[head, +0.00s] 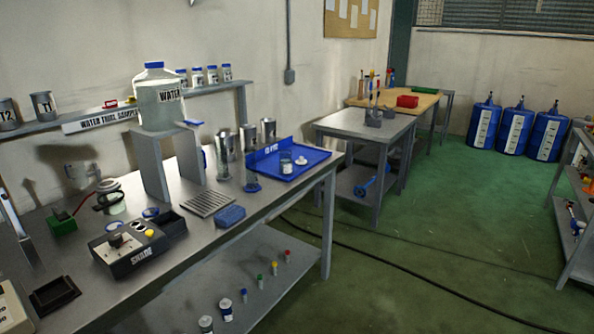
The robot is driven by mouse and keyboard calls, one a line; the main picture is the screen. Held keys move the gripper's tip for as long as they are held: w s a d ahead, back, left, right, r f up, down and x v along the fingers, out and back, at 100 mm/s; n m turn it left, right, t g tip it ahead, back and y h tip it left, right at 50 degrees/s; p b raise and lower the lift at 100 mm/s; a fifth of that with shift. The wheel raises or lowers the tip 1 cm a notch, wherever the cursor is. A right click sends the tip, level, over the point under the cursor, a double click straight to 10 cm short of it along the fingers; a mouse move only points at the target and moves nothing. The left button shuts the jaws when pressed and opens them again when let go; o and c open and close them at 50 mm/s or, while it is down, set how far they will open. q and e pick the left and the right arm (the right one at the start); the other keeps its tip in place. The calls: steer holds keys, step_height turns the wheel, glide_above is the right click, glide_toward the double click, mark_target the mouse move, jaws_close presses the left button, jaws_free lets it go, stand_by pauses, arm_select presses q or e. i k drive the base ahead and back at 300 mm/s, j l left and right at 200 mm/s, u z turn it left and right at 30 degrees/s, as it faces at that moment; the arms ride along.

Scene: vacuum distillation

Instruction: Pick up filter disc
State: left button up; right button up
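I cannot single out a filter disc with certainty. A blue tray (318,156) at the right end of the metal workbench (268,212) holds a small white-capped jar (286,163) and a small white round piece (301,160), too small to identify. Small blue round pieces (151,212) lie near the black device labelled "SHAKE" (130,248). Neither of my grippers shows in the head view.
Metal cylinders (268,130), a slatted grate (208,203) and a blue block (230,216) crowd the bench. Small bottles (225,309) stand on its lower shelf. Green floor (430,230) is open at right, crossed by a cable.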

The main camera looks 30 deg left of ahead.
mark_target(114, 225)
steer(key=i+u, duration=0.4)
steer(key=i+l+u, duration=0.1)
steer(key=i+u, duration=0.35)
steer(key=i+l+u, duration=0.25)
steer(key=u, duration=0.15)
